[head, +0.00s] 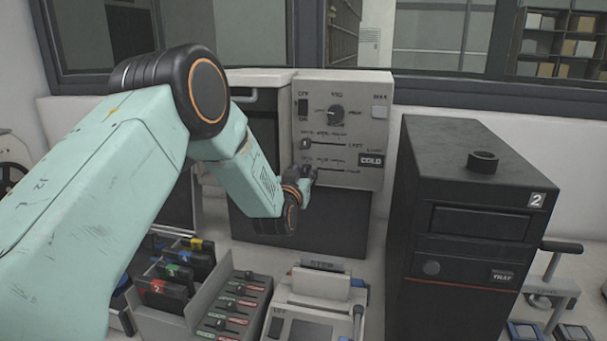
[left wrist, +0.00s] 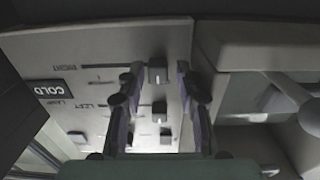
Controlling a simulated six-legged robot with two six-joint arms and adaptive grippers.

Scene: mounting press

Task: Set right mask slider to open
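The control panel (head: 345,105) of the pale housing faces me, with two horizontal mask sliders on it. The lower slot is labelled RIGHT; in the left wrist view its knob (left wrist: 158,74) sits at the slot end away from the label. The left slider knob (head: 305,143) is at the matching end of the slot above. My left gripper (head: 305,173) is at the panel, hiding the right knob in the head view. In the left wrist view its open fingers (left wrist: 158,69) stand on either side of the right knob, with gaps showing. My right gripper is out of view.
A dial (head: 336,115), a switch (head: 303,107) and a COLD lamp (head: 371,160) are on the same panel. A tall black machine (head: 455,225) stands close at the right. Coloured cartridges (head: 165,288) and a small-lever rack (head: 232,310) lie below the arm.

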